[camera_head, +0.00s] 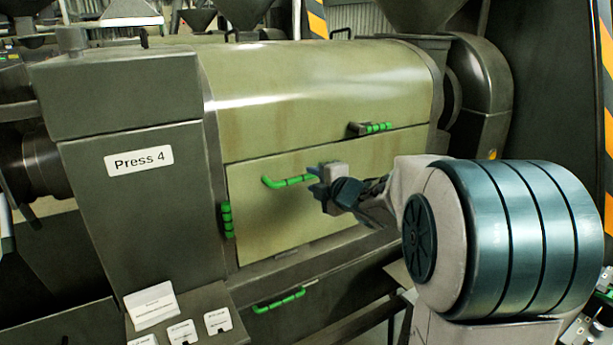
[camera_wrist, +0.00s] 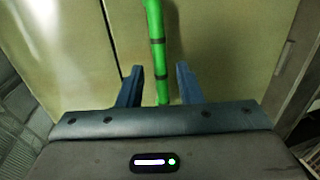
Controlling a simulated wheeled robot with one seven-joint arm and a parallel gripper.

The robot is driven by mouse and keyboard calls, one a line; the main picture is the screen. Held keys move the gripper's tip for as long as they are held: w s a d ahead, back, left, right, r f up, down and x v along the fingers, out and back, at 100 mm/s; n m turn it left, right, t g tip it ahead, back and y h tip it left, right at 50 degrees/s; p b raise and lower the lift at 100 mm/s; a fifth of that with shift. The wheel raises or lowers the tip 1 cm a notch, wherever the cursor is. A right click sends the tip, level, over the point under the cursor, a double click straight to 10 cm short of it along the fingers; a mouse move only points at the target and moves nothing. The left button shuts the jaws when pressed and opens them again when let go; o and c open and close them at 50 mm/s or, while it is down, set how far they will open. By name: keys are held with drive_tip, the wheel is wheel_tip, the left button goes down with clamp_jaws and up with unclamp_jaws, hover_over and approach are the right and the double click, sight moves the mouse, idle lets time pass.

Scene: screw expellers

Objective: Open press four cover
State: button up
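Press 4 (camera_head: 140,160) has a pale yellow-green rounded housing. Its front cover panel (camera_head: 275,225) looks closed, flush with the housing. A green bar handle (camera_head: 288,182) sticks out from the panel's upper middle. My gripper (camera_head: 315,181) is at the right end of this handle, in front of the panel. In the wrist view the green handle (camera_wrist: 156,50) runs up between the two blue fingers of my gripper (camera_wrist: 160,75). The fingers are apart, with a gap on each side of the handle. The handle's near end is hidden by my gripper body.
Other green handles are on the upper housing edge (camera_head: 376,128), at the panel's left edge (camera_head: 227,220) and below the panel (camera_head: 278,300). Small white label cards (camera_head: 152,306) stand on a ledge at lower left. A striped post (camera_head: 606,60) stands at right.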

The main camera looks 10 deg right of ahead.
sight(308, 178)
drive_tip(key=shift+x, duration=2.15)
clamp_jaws()
